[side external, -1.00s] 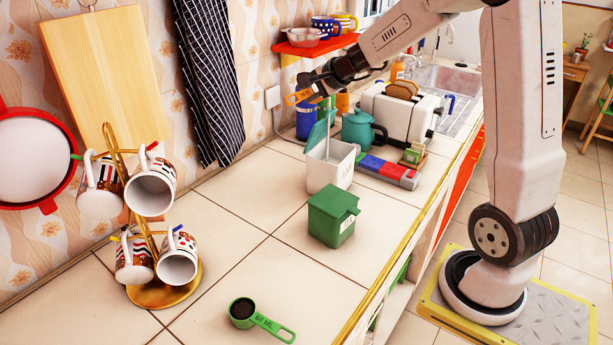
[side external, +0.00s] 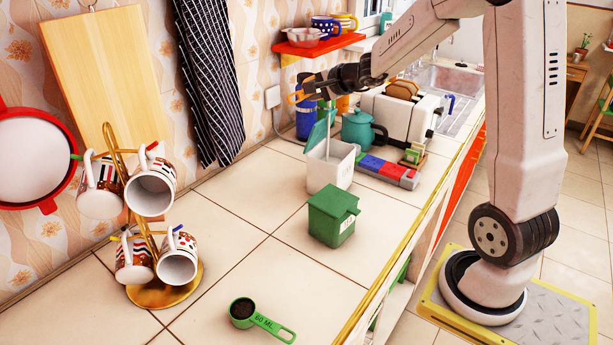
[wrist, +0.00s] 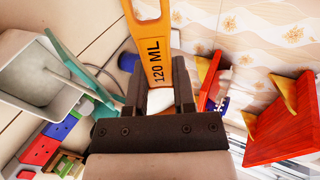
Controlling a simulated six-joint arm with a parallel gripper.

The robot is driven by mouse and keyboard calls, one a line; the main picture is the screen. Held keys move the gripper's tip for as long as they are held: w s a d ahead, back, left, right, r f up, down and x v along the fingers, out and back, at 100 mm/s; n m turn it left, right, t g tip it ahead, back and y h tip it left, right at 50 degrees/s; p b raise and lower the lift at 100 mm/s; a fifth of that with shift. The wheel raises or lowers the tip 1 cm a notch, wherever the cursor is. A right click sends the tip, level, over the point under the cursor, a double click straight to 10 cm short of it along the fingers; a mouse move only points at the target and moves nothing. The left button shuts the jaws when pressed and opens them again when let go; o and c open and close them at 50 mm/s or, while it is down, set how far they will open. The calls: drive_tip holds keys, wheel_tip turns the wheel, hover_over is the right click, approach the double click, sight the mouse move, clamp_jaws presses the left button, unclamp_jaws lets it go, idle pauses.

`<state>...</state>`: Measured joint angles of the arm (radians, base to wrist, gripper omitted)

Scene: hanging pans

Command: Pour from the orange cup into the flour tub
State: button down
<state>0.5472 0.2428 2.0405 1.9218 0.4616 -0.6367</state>
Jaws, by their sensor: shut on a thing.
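My gripper (side external: 314,88) is shut on the handle of the orange cup (side external: 297,98), a measuring scoop. Its handle, marked 120 ML, stands between my fingers (wrist: 158,88) in the wrist view (wrist: 155,62). The cup's bowl is mostly out of the wrist view, and its contents cannot be made out. The flour tub (side external: 328,177) is a white box on the counter with its teal lid (side external: 320,131) raised. The cup is above and slightly left of the tub in the side view. The tub's open inside also shows in the wrist view (wrist: 40,75).
A green lidded box (side external: 332,217) stands in front of the tub. A teal kettle (side external: 358,132), a blue container (side external: 305,122), a toaster (side external: 395,112) and a power strip (side external: 388,171) are behind. A red shelf (side external: 318,46) hangs above. A mug rack (side external: 165,292) and green scoop (side external: 262,318) are nearer.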

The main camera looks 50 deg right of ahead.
drive_tip(key=shift+s+r+t, duration=0.15)
drive_tip(key=shift+s+t, duration=0.1)
drive_tip(key=shift+t, duration=0.75)
idle(0.3)
drive_tip(key=shift+s+t, duration=0.8)
idle(0.3)
drive_tip(key=shift+s+t, duration=0.2)
drive_tip(key=shift+t, duration=0.5)
drive_tip(key=shift+s+t, duration=0.2)
drive_tip(key=shift+t, duration=0.6)
drive_tip(key=shift+s+t, duration=0.1)
drive_tip(key=shift+t, duration=0.2)
drive_tip(key=shift+s+t+h+p, duration=0.15)
drive_tip(key=shift+s+t, duration=0.05)
drive_tip(key=shift+t, duration=0.5)
drive_tip(key=shift+s+t+h+p, duration=0.15)
drive_tip(key=shift+t, duration=0.55)
drive_tip(key=shift+s+t, duration=0.1)
drive_tip(key=shift+t, duration=0.2)
drive_tip(key=shift+s+t, duration=0.15)
drive_tip(key=shift+t, duration=0.35)
